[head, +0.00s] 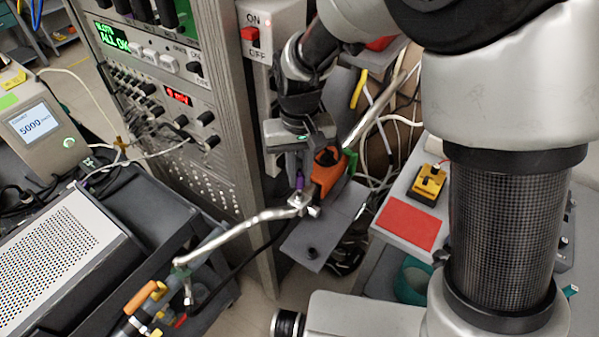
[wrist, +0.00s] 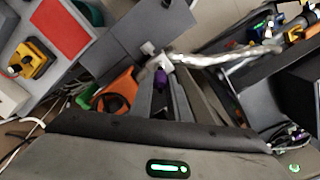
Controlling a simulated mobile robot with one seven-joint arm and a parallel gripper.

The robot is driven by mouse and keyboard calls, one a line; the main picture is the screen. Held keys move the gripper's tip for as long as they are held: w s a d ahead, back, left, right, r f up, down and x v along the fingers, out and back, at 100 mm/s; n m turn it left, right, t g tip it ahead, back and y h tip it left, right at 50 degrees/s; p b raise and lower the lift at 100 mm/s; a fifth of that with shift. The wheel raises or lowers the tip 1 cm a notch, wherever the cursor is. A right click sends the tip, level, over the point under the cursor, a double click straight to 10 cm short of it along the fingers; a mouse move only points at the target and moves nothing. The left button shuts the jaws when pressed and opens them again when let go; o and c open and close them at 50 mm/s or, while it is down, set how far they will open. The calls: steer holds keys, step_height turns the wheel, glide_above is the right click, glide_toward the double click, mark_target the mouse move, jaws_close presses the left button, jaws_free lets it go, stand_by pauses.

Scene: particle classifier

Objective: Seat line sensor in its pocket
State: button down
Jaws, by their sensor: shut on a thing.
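My gripper (head: 298,172) points down at the middle of the head view, and its fingers (wrist: 162,98) show in the wrist view. It is shut on a small purple piece (head: 299,180), which shows between the fingertips in the wrist view (wrist: 160,79). I take this for the line sensor; most of it is hidden by the fingers. Just below it is a silver metal fitting (head: 303,201) at the end of a silver-wrapped tube (head: 240,229). I cannot tell whether the purple piece touches the fitting. I cannot make out the pocket.
An orange part (head: 327,174) stands close beside the fingers on the right. A grey shelf (head: 318,240) lies below. An instrument rack (head: 165,90) stands on the left. A red pad (head: 408,222) and a yellow device (head: 428,184) lie on the right. Loose cables hang behind.

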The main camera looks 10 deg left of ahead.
mark_target(300, 174)
steer(key=shift+f+b, duration=1.05)
steer(key=shift+f, duration=0.45)
steer(key=c, duration=1.6)
jaws_free()
step_height(300, 174, up, 17)
steer(key=shift+r+p, duration=0.2)
steer(key=shift+p, duration=0.4)
